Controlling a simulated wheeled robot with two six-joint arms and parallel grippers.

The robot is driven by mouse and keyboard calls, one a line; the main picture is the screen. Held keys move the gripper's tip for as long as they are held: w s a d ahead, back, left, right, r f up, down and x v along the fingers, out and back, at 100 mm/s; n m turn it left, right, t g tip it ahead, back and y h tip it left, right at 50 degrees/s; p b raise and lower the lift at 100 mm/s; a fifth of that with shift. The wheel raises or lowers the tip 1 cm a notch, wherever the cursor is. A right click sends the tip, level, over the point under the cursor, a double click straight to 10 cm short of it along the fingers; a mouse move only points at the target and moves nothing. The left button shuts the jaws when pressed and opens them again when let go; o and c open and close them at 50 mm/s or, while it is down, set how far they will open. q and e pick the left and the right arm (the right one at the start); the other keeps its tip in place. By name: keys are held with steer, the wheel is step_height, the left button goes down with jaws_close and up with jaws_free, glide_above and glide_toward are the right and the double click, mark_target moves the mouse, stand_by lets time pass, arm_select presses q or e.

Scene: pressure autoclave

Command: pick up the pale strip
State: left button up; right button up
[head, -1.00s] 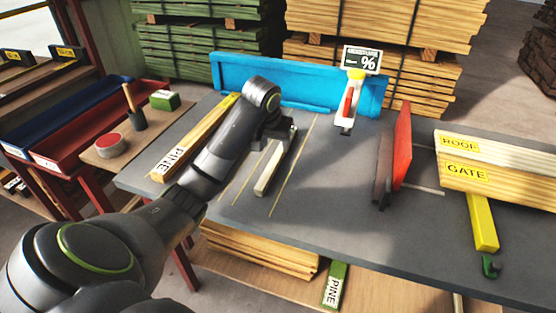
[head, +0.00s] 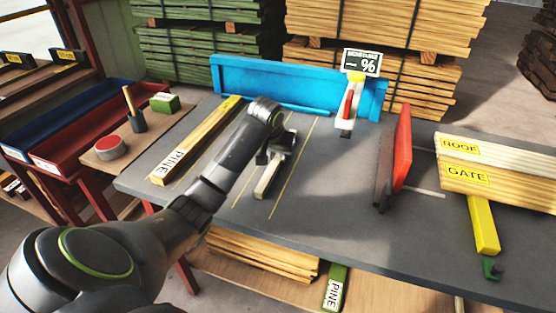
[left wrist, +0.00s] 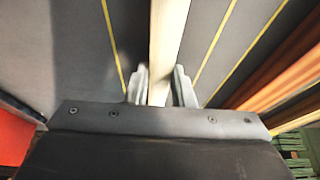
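The pale strip (head: 266,183) lies on the grey tabletop between two thin yellow lines. My left gripper (head: 275,152) is low over the strip, hiding its far part in the head view. In the left wrist view the strip (left wrist: 165,40) runs lengthwise between the two fingers of the left gripper (left wrist: 160,75). One finger is on each side, with narrow gaps, so the gripper looks open around the strip. My right gripper is not in view.
A PINE-labelled board (head: 195,141) lies left of the strip. A blue fence (head: 290,86) and a moisture meter (head: 348,105) stand behind. A red-faced upright block (head: 401,150) and ROOF and GATE boards (head: 500,180) are to the right. The middle of the table is clear.

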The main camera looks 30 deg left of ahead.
arm_select(q)
jaws_close()
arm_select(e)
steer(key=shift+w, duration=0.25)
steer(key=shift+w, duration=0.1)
